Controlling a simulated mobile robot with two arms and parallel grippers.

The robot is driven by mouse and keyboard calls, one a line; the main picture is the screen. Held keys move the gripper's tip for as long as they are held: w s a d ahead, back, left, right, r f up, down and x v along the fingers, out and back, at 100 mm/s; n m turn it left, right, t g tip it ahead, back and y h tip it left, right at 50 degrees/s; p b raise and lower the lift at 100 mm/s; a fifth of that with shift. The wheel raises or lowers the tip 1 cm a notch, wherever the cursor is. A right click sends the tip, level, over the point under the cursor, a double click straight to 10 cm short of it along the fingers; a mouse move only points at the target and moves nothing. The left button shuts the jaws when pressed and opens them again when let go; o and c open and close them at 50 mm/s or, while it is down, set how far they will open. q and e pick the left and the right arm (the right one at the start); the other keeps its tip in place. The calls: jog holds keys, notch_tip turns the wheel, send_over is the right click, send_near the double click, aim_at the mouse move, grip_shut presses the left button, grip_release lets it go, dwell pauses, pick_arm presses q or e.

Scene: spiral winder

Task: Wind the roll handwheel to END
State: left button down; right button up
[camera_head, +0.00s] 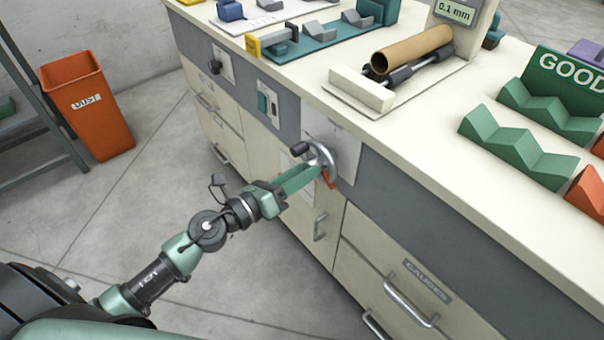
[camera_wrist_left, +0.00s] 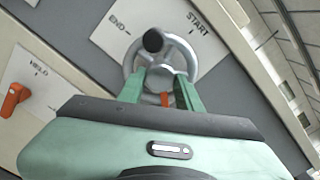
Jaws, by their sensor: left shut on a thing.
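The grey metal handwheel (camera_head: 329,157) is on a pale plate (camera_head: 347,148) on the front of the bench. It has a dark knob (camera_head: 299,148) on its rim and an orange-red pointer (camera_head: 329,180). In the left wrist view the handwheel (camera_wrist_left: 189,50) shows with its dark knob (camera_wrist_left: 153,40) at the top, between the END and START marks on the plate (camera_wrist_left: 205,38); its orange-red pointer (camera_wrist_left: 165,98) is low, between my fingers. My left gripper (camera_head: 318,171) is shut on the handwheel, at the rim side away from the knob; the exact contact is partly hidden. My right gripper is not in view.
The bench top (camera_head: 420,145) carries a brown roll (camera_head: 412,48) on a stand and green V-blocks (camera_head: 515,150). Drawer handles (camera_head: 410,303) stick out below. An orange lever (camera_wrist_left: 14,98) is beside the wheel in the wrist view. An orange dust bin (camera_head: 88,110) stands at left; the floor between is clear.

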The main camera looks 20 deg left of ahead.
pick_arm(q)
jog(key=shift+a+m+b, duration=0.15)
jog(key=shift+m+b, duration=0.4)
jog(key=shift+m, duration=13.45)
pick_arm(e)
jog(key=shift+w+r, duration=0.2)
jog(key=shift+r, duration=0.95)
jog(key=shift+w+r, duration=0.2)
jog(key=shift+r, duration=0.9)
